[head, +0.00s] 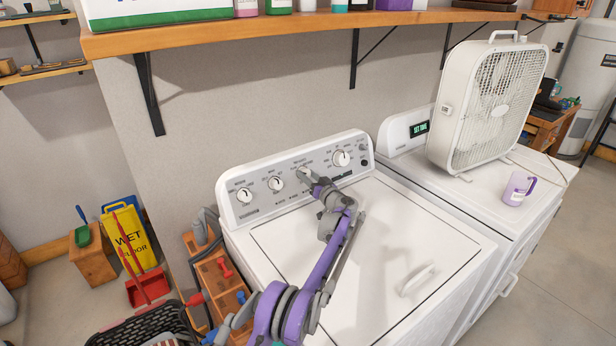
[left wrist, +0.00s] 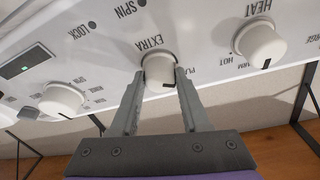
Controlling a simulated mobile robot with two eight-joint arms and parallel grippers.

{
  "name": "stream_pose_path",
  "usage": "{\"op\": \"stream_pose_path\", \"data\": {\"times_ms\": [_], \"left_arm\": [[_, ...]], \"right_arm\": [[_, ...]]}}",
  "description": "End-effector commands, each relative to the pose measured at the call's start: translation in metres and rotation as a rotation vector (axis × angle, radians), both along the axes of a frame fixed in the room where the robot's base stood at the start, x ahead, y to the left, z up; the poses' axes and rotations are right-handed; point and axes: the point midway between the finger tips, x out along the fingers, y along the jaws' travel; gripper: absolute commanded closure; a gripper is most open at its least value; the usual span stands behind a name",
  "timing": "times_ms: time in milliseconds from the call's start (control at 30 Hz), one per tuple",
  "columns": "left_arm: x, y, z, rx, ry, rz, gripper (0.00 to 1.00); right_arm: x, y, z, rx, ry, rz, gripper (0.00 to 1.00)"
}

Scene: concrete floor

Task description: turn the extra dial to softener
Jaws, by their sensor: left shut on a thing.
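The washer's control panel (head: 258,170) carries several round white dials in a row. The extra dial (left wrist: 159,72) sits under the printed word EXTRA in the left wrist view, between the heat dial (left wrist: 260,44) and another dial (left wrist: 61,100). My left gripper (left wrist: 162,76) is shut on the extra dial, one finger on each side. In the head view my left gripper (head: 309,176) reaches the panel's middle and largely covers that dial. The fingers hide part of the lettering around it; I cannot read a softener mark. My right gripper is not in view.
The washer lid (head: 390,240) is closed below the panel. A box fan (head: 490,105) and a purple mug (head: 518,188) stand on the neighbouring machine. A wooden shelf (head: 300,31) runs above. A toolbox (head: 215,280) stands left of the washer.

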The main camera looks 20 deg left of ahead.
Motion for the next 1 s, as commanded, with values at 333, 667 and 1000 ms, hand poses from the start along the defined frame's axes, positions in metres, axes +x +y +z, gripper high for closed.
{"op": "stream_pose_path", "data": {"times_ms": [333, 667, 1000], "left_arm": [[-0.0004, 0.0003, 0.0002, 0.02, 0.035, -0.013, 1.0], [-0.0013, 0.001, 0.0012, 0.126, 0.214, -0.08, 1.0], [-0.002, 0.0017, 0.0022, 0.282, 0.478, -0.18, 1.0]], "right_arm": [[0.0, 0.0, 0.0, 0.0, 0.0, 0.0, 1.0], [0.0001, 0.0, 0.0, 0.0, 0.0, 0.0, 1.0], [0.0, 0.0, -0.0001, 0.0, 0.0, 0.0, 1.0]]}}
